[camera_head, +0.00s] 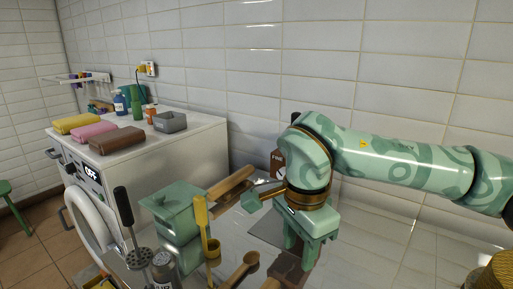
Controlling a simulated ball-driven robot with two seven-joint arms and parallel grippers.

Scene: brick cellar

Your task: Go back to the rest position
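My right arm comes in from the right, and its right gripper (300,255) points down over the grey worktop (360,250). Its two green fingers stand apart with a gap between them, and I see nothing held. A dark brown object lies just below the fingers, partly hidden by them. My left gripper is not in view.
A green block-like object (172,208), a yellow ladle (202,220), a black-handled utensil (124,208) and a can (164,269) stand left of the gripper. A washing machine (190,147) bears yellow, pink and brown folded cloths and a grey box (170,122). A tiled wall is behind.

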